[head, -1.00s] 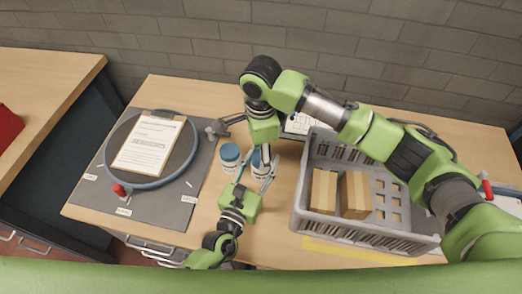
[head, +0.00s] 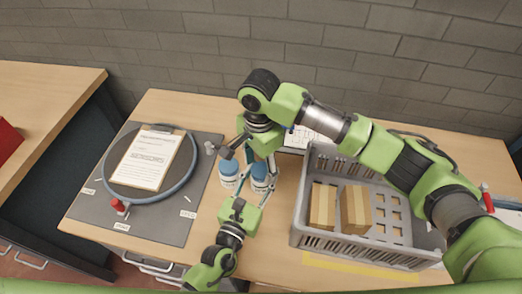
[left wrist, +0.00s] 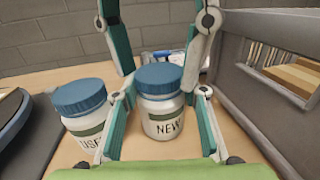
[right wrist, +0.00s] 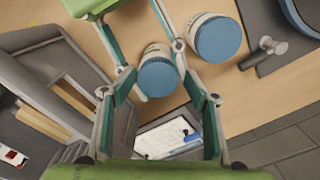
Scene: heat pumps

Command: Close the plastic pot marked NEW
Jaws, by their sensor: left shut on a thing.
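The white pot marked NEW (left wrist: 162,121) stands upright on the table with a blue lid (left wrist: 158,77) on its top; whether the lid is screwed tight cannot be told. My left gripper (head: 257,186) is shut on the pot's body, one finger on each side. My right gripper (head: 254,156) comes down from above with fingers apart. In the right wrist view its fingers (right wrist: 160,97) stand open either side of the blue lid (right wrist: 158,77), with visible gaps. A similar pot (left wrist: 84,108), its label partly hidden, stands close beside on the left, also blue-lidded.
A grey crate (head: 338,241) holding cardboard boxes (head: 355,209) stands right of the pots. A clipboard (head: 147,158) lies on a round device on a grey mat (head: 190,219) to the left. Papers lie behind the pots.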

